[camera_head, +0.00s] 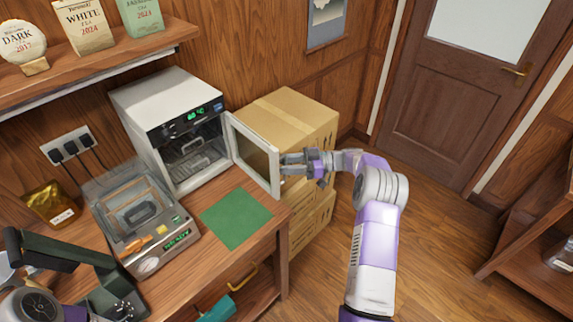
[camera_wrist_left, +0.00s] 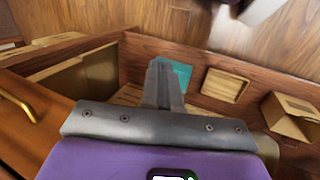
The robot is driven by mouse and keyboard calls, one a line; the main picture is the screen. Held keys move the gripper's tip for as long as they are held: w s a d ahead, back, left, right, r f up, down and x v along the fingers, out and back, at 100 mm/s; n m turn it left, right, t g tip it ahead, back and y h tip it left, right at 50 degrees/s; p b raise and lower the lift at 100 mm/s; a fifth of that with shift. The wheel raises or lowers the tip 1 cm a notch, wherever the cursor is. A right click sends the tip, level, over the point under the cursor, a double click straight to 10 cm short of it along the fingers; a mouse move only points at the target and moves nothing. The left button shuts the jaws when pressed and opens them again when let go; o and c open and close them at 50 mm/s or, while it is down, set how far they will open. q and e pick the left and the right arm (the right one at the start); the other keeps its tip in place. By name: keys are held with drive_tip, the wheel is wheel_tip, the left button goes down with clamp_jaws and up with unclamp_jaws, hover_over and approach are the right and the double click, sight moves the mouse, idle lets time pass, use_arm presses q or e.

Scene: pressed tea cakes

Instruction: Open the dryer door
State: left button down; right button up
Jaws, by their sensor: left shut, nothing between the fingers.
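The white dryer (camera_head: 177,126) stands on the wooden table against the wall, its dark front showing green digits. Its door (camera_head: 254,153), a white frame with a dark pane, stands wide open, swung out to the right. A rack shows inside the chamber. My right gripper (camera_head: 287,164) is at the free edge of the door, fingers pointing left. Whether the fingers touch the door or hold a handle there is too small to tell. My left gripper (camera_wrist_left: 164,72) is shut and empty in the left wrist view, pointing over a lower wooden compartment.
Stacked cardboard boxes (camera_head: 293,114) stand behind the door and my right gripper. A green mat (camera_head: 236,217) lies before the dryer. A clear-lidded machine (camera_head: 143,219) stands left of it. A drawer with a brass handle (camera_head: 243,277) is below. Open floor lies to the right.

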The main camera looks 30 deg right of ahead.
drive_tip(key=v, duration=0.7)
drive_tip(key=shift+d, duration=0.25)
drive_tip(key=shift+s, duration=0.15)
